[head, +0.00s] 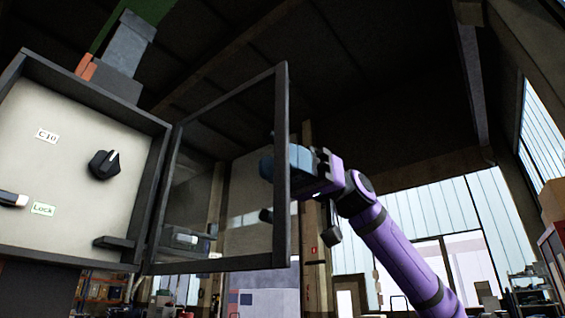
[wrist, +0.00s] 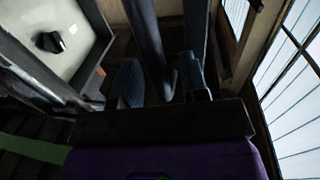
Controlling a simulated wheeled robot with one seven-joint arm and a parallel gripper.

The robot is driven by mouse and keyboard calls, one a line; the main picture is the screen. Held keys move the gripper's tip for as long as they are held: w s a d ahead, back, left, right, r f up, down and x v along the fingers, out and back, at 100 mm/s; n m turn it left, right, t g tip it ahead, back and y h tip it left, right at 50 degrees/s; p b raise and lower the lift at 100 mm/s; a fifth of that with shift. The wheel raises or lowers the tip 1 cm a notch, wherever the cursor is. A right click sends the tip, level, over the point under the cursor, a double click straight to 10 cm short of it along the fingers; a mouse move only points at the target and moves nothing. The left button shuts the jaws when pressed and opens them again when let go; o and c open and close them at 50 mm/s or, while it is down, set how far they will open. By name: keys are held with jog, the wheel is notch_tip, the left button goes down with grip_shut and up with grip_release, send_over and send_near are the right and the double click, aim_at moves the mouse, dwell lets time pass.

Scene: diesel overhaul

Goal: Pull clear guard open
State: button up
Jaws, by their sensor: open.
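The clear guard (head: 229,166) is a dark-framed see-through panel hinged on the right side of a grey box (head: 72,166). It stands swung out at an angle, so the box front is uncovered. My gripper (head: 283,165) is at the guard's outer upright bar, seen partly through the panel. In the wrist view my gripper (wrist: 160,82) has its blue fingers apart, one on each side of the dark bar (wrist: 147,40). I cannot tell whether either finger touches the bar.
The box face holds a black rotary knob (head: 104,164), a "C10" label (head: 47,135), a "Lock" label (head: 43,209) and a pale-tipped lever (head: 12,200). A dark ledge (head: 113,242) sits at its lower right. Shelving (head: 530,291) stands far off at right.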

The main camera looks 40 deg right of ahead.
jog(key=w+d, duration=0.1)
jog(key=d, duration=0.9)
jog(key=shift+d, duration=0.35)
